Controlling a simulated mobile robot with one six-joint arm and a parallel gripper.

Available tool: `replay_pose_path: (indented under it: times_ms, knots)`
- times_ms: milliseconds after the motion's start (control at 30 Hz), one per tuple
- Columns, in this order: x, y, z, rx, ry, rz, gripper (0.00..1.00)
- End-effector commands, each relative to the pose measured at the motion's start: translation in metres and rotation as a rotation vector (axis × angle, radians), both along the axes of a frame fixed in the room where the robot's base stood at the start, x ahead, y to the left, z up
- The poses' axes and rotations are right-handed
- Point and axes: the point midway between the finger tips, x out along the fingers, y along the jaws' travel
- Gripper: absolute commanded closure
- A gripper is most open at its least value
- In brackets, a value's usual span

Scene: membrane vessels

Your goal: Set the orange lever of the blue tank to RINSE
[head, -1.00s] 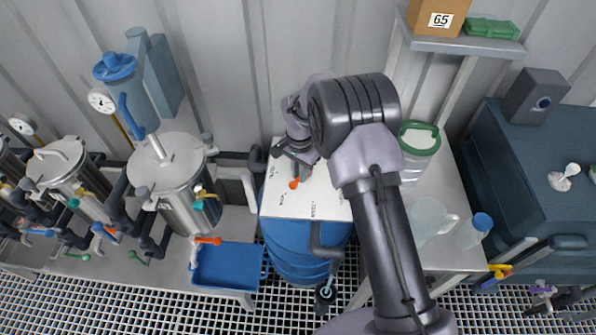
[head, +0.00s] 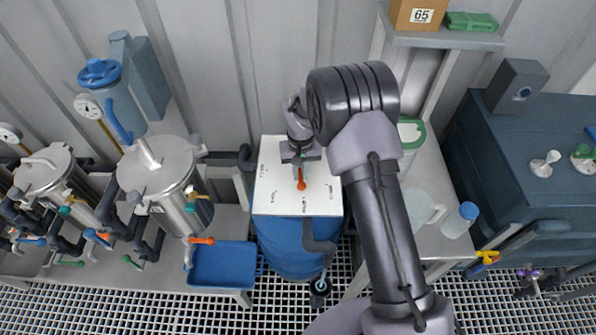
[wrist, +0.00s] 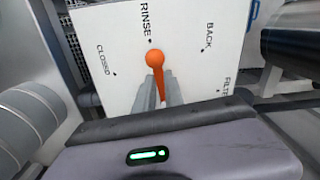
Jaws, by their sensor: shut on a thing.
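The blue tank (head: 284,248) stands at the middle of the head view, with a white top plate (head: 270,203). The orange lever (head: 301,186) on this plate points toward the front edge. In the wrist view the round knob of the lever (wrist: 154,58) lies just beside the dot under the word RINSE. BACK is to the right of it, CLOSED to the left, and FILTER is partly cut off at lower right. My gripper (wrist: 158,88) is shut on the lever, its fingers on both sides of the shaft behind the knob. The lever's pivot is hidden.
A grey bench (head: 430,240) with a jug (head: 424,211) and bottle (head: 459,220) is right. A pipe (head: 318,246) runs down the tank's front.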

Motion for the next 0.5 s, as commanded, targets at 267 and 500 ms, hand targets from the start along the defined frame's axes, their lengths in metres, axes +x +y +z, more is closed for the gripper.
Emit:
replay_pose_path:
  times_ms: [267, 500]
  knots:
    - [0.0011, -0.0019, 0.0009, 0.0, -0.002, 0.037, 1.0]
    - [0.0012, -0.0019, 0.0009, 0.0, -0.003, 0.039, 1.0]
